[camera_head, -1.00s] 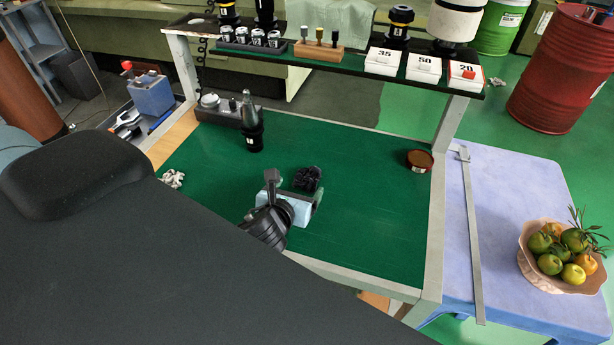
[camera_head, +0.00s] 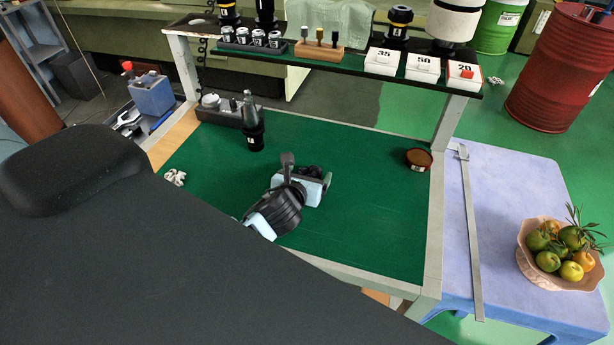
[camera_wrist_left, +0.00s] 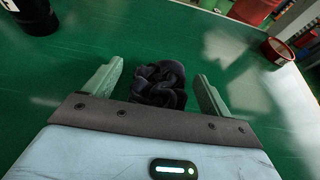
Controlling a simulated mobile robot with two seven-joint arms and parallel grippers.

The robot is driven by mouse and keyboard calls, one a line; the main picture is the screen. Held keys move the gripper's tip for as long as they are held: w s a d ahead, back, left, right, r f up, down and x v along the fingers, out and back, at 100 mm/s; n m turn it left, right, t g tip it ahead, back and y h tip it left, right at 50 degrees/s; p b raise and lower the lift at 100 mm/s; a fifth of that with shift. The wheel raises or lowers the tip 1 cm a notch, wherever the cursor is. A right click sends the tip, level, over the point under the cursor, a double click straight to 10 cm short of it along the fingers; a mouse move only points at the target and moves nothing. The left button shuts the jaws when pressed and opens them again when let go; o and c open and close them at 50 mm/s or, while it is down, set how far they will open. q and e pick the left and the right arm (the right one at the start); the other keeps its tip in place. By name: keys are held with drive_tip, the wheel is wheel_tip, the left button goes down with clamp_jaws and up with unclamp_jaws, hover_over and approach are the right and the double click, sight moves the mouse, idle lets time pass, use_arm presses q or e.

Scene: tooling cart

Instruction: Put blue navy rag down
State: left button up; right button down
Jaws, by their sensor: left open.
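The dark navy rag (camera_wrist_left: 160,84) is a crumpled bundle on the green mat of the cart. In the left wrist view it lies between the two fingers of my left gripper (camera_wrist_left: 155,88), with a gap to each finger. In the head view the rag (camera_head: 311,171) is mostly hidden behind my left gripper (camera_head: 305,180), which is low over the mat. The left gripper is open. I cannot tell from these views whether the rag touches the palm. My right gripper is not in view.
A white crumpled rag (camera_head: 175,177) lies at the mat's left. A shelf (camera_head: 345,66) spans the back. The mat's right front is clear.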

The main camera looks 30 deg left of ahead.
sight(307, 173)
use_arm(q)
drive_tip(key=c, duration=1.1)
drive_tip(key=shift+c, duration=0.2)
